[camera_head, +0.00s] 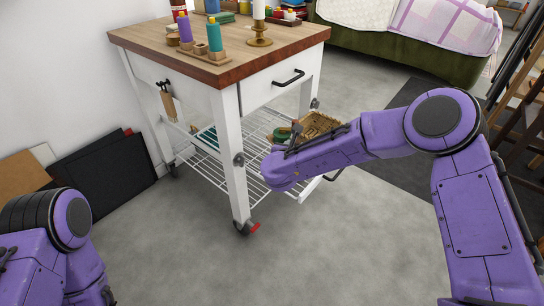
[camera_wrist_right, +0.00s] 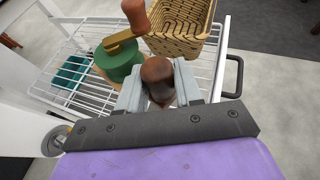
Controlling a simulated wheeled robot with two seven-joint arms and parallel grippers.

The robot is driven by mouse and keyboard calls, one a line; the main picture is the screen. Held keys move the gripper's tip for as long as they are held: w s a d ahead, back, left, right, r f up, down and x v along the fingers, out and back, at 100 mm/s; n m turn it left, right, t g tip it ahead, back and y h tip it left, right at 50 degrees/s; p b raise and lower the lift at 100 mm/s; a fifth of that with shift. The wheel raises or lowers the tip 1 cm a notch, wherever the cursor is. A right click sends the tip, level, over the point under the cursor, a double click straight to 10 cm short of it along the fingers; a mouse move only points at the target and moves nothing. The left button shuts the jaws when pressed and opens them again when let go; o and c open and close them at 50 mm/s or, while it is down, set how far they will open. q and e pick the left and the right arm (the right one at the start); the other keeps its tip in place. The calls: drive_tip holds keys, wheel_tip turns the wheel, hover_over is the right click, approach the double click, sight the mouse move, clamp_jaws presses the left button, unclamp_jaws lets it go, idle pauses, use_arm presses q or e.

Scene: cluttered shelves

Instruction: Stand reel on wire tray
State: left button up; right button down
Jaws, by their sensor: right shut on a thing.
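The reel, a green drum with a brass crank arm and a brown knob, shows in the right wrist view (camera_wrist_right: 117,62) over the left side of the wire tray (camera_wrist_right: 62,98). In the head view the green reel (camera_head: 281,133) is partly hidden by my right arm. My right gripper (camera_wrist_right: 158,86) is shut on a dark brown wooden grip beside the drum, which appears to be the reel's handle. I cannot tell whether the drum touches the wires. The wire tray (camera_head: 215,170) is the lower shelf of the white cart. My left gripper is out of view.
A wicker basket (camera_wrist_right: 182,28) stands right behind the reel. A teal item (camera_wrist_right: 70,72) lies on the tray to the left. The cart's white leg (camera_head: 232,160) and wooden top (camera_head: 215,55) with bottles and a candlestick (camera_head: 259,25) bound the space. Bare wires show at front left.

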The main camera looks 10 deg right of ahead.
wheel_tip(320, 180, down, 10)
drive_tip(key=shift+r+b, duration=0.1)
drive_tip(key=shift+b, duration=1.15)
drive_tip(key=shift+f, duration=0.3)
drive_tip(key=c, duration=0.7)
unclamp_jaws()
drive_tip(key=shift+f, duration=0.1)
drive_tip(key=shift+c, duration=0.2)
